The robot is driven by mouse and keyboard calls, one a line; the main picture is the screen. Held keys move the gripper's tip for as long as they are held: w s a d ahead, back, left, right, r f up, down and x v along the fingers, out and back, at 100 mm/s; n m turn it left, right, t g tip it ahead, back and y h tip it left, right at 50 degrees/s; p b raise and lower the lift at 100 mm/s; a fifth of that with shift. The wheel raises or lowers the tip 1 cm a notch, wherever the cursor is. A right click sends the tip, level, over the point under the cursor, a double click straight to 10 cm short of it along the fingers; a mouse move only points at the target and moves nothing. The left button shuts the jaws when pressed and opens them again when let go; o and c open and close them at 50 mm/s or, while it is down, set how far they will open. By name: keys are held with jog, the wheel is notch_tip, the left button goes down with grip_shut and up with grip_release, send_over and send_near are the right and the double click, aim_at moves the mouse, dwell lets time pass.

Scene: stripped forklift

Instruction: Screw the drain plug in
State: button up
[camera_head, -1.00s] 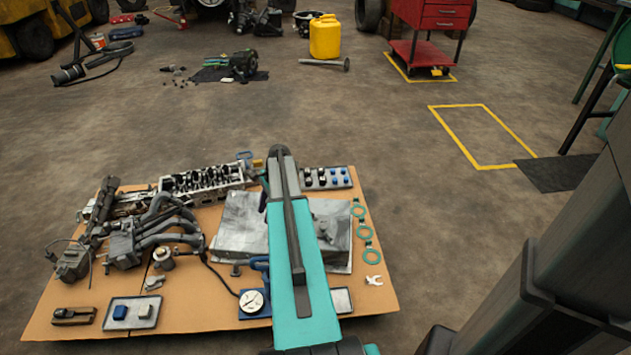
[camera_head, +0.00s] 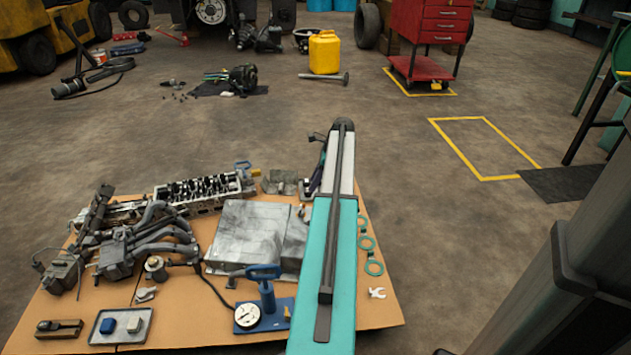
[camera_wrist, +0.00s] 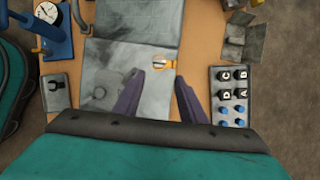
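The grey oil pan (camera_head: 246,236) lies on the cardboard in the middle of the parts; it also shows below my wrist camera (camera_wrist: 100,75). A small yellow-and-grey part (camera_wrist: 161,64) sits at the pan's right edge in the wrist view. I cannot tell whether it is the drain plug. My gripper (camera_wrist: 158,76) has its two dark fingers spread, with nothing between them; the small part appears just ahead of the fingertips. In the head view my arm hides much of the area right of the pan. No drain plug hole can be made out clearly.
A tray (camera_wrist: 214,100) with black lettered pieces and blue pieces lies right of my fingers. A blue hand pump with gauge (camera_head: 248,316), a cylinder head (camera_head: 205,192) and a manifold (camera_head: 150,240) crowd the cardboard. Green rings (camera_head: 366,243) lie right of my arm.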

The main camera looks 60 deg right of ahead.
aim_at(302, 204)
jog(key=shift+b+x, duration=2.6)
jog(key=shift+x, duration=4.35)
jog(key=shift+w, duration=0.1)
jog(key=c, duration=0.9)
jog(key=shift+o, duration=0.2)
jog(key=shift+a+r+m+p, duration=0.1)
jog(key=shift+r+m+p, duration=0.15)
jog(key=shift+m+p, duration=0.55)
jog(key=m+h+p, duration=0.2)
jog(key=m+p, duration=0.1)
jog(key=p, duration=0.1)
jog(key=shift+f+m+t+h+p, duration=0.25)
jog(key=shift+m+p, duration=0.3)
jog(key=shift+m, duration=0.35)
jog(key=shift+r, duration=0.15)
